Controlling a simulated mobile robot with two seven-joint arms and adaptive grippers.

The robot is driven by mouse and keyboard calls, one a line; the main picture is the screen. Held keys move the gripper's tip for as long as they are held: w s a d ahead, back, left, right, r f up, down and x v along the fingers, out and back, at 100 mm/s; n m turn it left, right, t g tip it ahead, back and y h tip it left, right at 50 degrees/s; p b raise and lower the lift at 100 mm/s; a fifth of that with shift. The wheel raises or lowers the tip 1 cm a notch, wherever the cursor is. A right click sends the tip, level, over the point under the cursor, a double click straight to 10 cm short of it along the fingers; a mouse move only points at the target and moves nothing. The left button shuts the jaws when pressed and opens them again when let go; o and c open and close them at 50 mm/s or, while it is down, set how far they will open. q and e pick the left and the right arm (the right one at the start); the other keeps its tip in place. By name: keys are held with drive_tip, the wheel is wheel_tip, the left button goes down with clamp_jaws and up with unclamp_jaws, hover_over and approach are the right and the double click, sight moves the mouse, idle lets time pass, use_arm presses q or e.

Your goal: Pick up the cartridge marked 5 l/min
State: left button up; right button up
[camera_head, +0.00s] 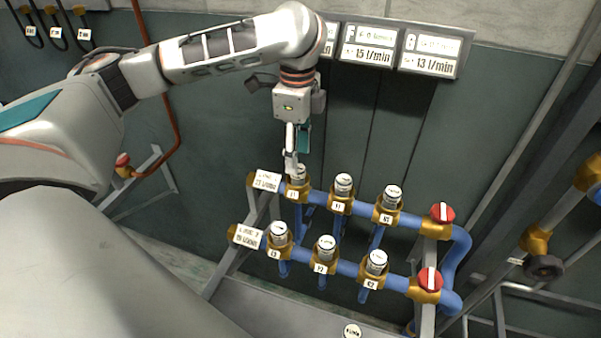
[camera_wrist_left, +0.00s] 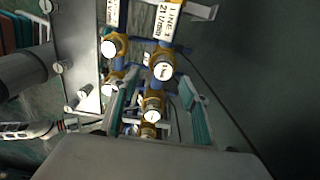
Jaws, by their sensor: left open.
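Several white-capped cartridges sit in brass sockets on blue pipes. In the head view the upper row holds a left one (camera_head: 298,174), a middle one (camera_head: 343,183) and a right one (camera_head: 392,195). The lower row holds a left one (camera_head: 279,231), a middle one (camera_head: 327,243) and a right one (camera_head: 376,260). Their markings are too small to read, so I cannot tell which is 5 l/min. My left gripper (camera_head: 297,158) is open, pointing down at the upper-left cartridge and partly covering it. In the wrist view a cartridge (camera_wrist_left: 152,104) shows between its teal fingers. My right gripper is out of view.
Another white cap (camera_head: 352,331) shows at the bottom edge, above a grey bench (camera_head: 280,312). Red valve handles (camera_head: 442,212) stand at the right pipe ends. A wall board (camera_head: 428,52) reads 15 and 13 l/min. Line tags (camera_head: 267,181) hang at the left pipe ends.

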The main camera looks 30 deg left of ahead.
sight(298, 177)
use_arm(q)
drive_tip(key=shift+w+a+f, duration=0.1)
drive_tip(key=shift+w+f, duration=0.05)
drive_tip(key=shift+f, duration=1.3)
drive_tip(key=shift+w+a+f, duration=0.1)
drive_tip(key=shift+w+f, duration=0.05)
drive_tip(key=shift+f, duration=1.25)
drive_tip(key=c, duration=1.3)
